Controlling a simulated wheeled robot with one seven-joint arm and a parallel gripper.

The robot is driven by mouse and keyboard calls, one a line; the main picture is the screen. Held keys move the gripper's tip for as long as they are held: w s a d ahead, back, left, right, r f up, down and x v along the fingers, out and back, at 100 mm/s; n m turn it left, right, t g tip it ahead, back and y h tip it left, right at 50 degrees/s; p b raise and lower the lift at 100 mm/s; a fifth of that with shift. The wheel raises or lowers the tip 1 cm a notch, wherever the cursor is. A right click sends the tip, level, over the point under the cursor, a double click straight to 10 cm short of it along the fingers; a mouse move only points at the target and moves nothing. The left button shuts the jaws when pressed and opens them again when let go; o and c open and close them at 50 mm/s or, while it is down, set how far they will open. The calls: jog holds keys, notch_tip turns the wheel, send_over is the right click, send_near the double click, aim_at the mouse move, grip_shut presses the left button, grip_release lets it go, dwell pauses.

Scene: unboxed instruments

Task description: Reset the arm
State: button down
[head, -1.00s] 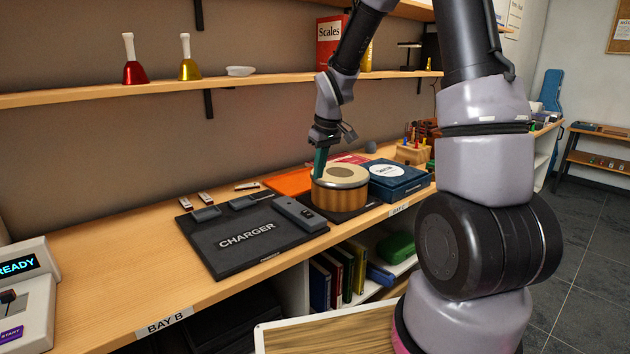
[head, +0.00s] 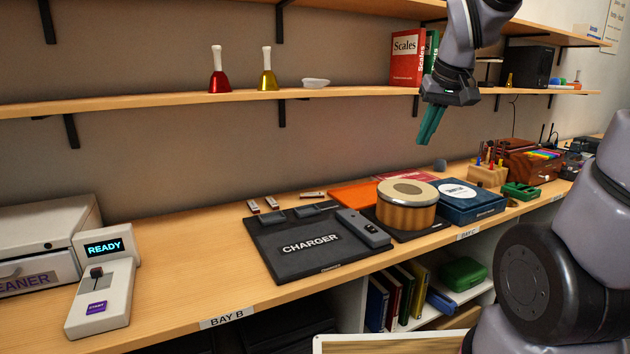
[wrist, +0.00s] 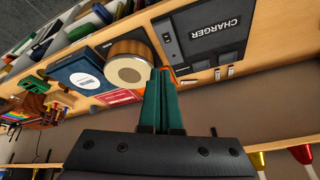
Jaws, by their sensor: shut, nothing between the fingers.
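My gripper (head: 430,125) is raised in front of the upper shelf, above the counter's back part, with its green fingers pointing down. Its fingers are together and empty; the wrist view also shows the gripper (wrist: 161,72) with nothing between the fingertips. Below it, a round wooden drum (head: 407,213) with a pale top stands on a dark mat (head: 437,228) on the counter. My gripper is well clear of the drum and the counter.
A black charger pad (head: 290,262) holds several dark devices. A blue box (head: 470,207) stands right of the drum. A shelf (head: 150,105) carries two handbells and books. A READY console (head: 100,300) stands at the left. The counter between console and charger is clear.

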jog(key=s+r+m+t+y, duration=0.1)
jog(key=s+r+m, duration=0.3)
jog(key=s, duration=0.7)
jog(key=shift+s+d+r+t, duration=0.3)
jog(key=shift+d+r+t, duration=0.1)
jog(key=shift+r+t, duration=0.2)
